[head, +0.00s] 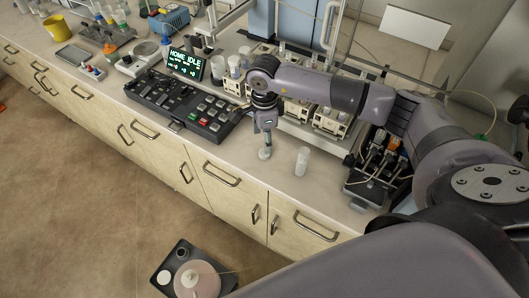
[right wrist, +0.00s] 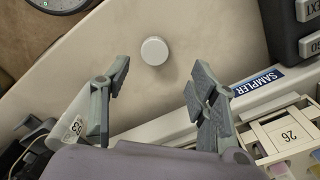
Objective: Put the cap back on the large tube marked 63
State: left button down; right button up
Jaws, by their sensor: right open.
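The white round cap (right wrist: 154,51) lies on the pale bench top in the right wrist view, near the top and apart from the fingers. In the head view a small pale piece, apparently the cap (head: 264,154), sits just below my right gripper (head: 267,139). My right gripper (right wrist: 161,76) is open and empty, its two fingers spread on either side below the cap. A translucent tube (head: 302,161) stands upright on the bench to the right of the gripper. A tube with a 63 label (right wrist: 69,131) shows partly behind the left finger in the wrist view. My left gripper is not in view.
A black control panel (head: 175,106) with buttons and a HOME IDLE screen (head: 185,64) lies left of the gripper. Sampler racks (head: 331,122) stand behind. The wrist view shows the SAMPLER label (right wrist: 258,82). The bench front is clear around the tube.

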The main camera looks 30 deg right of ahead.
jog(key=f, duration=0.1)
jog(key=f+b, duration=0.1)
jog(key=f, duration=0.2)
jog(key=shift+s+a+f+b, duration=0.2)
jog(key=shift+s+f+b, duration=0.05)
jog(key=shift+s+b, duration=0.1)
jog(key=shift+f, duration=0.4)
jog(key=shift+r, duration=0.1)
jog(key=shift+c, duration=0.5)
jog(key=c, duration=0.7)
